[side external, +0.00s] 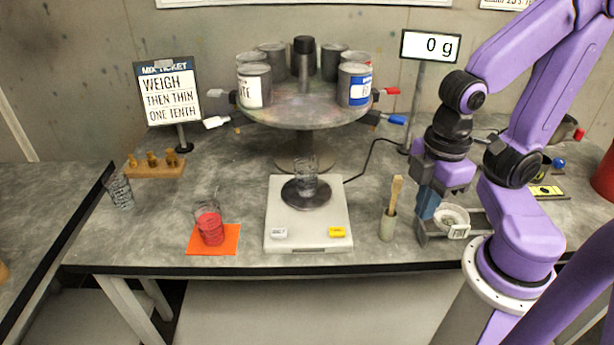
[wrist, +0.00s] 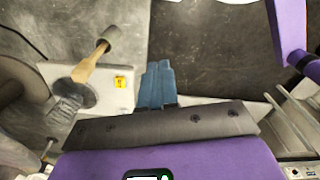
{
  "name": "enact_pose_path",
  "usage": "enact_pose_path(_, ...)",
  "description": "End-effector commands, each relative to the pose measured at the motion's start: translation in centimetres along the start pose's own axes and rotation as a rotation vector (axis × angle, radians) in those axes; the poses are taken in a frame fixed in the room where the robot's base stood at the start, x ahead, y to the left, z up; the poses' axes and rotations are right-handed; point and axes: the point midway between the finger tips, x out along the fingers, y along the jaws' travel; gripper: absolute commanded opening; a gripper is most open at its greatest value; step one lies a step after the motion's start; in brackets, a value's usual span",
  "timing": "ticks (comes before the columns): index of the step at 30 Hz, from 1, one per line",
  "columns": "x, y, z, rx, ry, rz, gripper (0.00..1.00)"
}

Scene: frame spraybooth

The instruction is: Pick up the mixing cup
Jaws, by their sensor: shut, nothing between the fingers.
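A clear, empty-looking cup (side external: 307,182), which I take to be the mixing cup, stands upright on the round plate of the white scale (side external: 337,215). In the wrist view this cup (wrist: 64,108) shows at the left on the scale plate. Another clear cup (side external: 120,191) stands at the left of the bench. A cup of red liquid (side external: 209,226) stands on an orange mat (side external: 225,246). My gripper (side external: 428,208) is to the right of the scale, apart from all these cups. Its blue fingers (wrist: 158,78) are shut and empty.
A holder with a wooden stick (side external: 388,226) stands between scale and gripper. A strainer on a stand (side external: 452,218) is beside the gripper. A round rack with several cans (side external: 303,113) is behind the scale. The display (side external: 430,46) reads 0 g.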

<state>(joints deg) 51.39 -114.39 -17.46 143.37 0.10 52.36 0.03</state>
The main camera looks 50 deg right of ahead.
Motion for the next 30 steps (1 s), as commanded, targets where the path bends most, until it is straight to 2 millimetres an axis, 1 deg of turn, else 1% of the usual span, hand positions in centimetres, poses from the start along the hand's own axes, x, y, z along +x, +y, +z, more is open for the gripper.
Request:
enact_pose_path(14, 0.00, 0.00, 0.00, 0.000, 0.000, 0.000, 0.00)
enact_pose_path(17, 0.00, 0.00, 0.00, 0.000, 0.000, 0.000, 0.29)
enact_pose_path(18, 0.00, 0.00, 0.00, 0.000, 0.000, 0.000, 0.42)
enact_pose_path(20, 0.00, 0.00, 0.00, 0.000, 0.000, 0.000, 0.62)
enact_pose_path(21, 0.00, 0.00, 0.00, 0.000, 0.000, 0.000, 0.75)
enact_pose_path(22, 0.00, 0.00, 0.00, 0.000, 0.000, 0.000, 0.85)
enact_pose_path(23, 0.00, 0.00, 0.00, 0.000, 0.000, 0.000, 0.89)
enact_pose_path(30, 0.01, 0.00, -0.01, 0.001, 0.000, 0.000, 0.89)
